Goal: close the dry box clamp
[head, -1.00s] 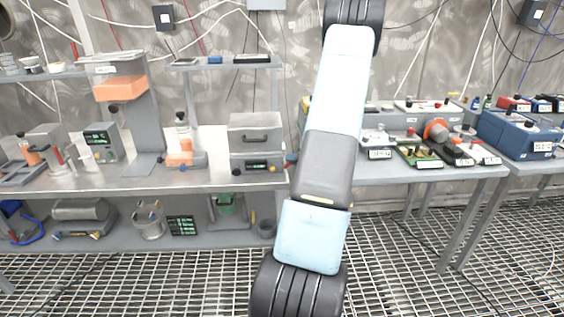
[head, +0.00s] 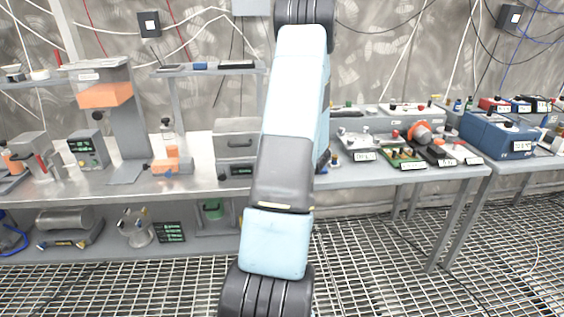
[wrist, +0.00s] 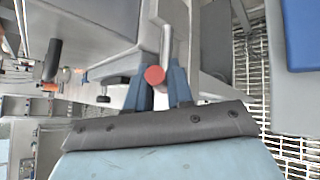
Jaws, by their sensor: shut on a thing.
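In the wrist view, the two blue fingers of my gripper (wrist: 158,92) are on either side of a bright metal rod with a red round end (wrist: 154,75). The gripper is shut on this rod, which looks like the clamp lever. The rod runs up between the fingers, beside a pale grey surface. Which body the rod belongs to cannot be told. In the head view my arm hides most of the gripper and the rod. A grey box with a front handle (head: 237,143) stands on the left bench, partly behind my arm; whether it is the dry box is unclear.
The left bench (head: 60,193) holds a stand with an orange block (head: 105,95) and a small meter (head: 88,149). The right bench holds labelled devices and a blue box (head: 500,135). The grating floor (head: 370,270) in front is clear.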

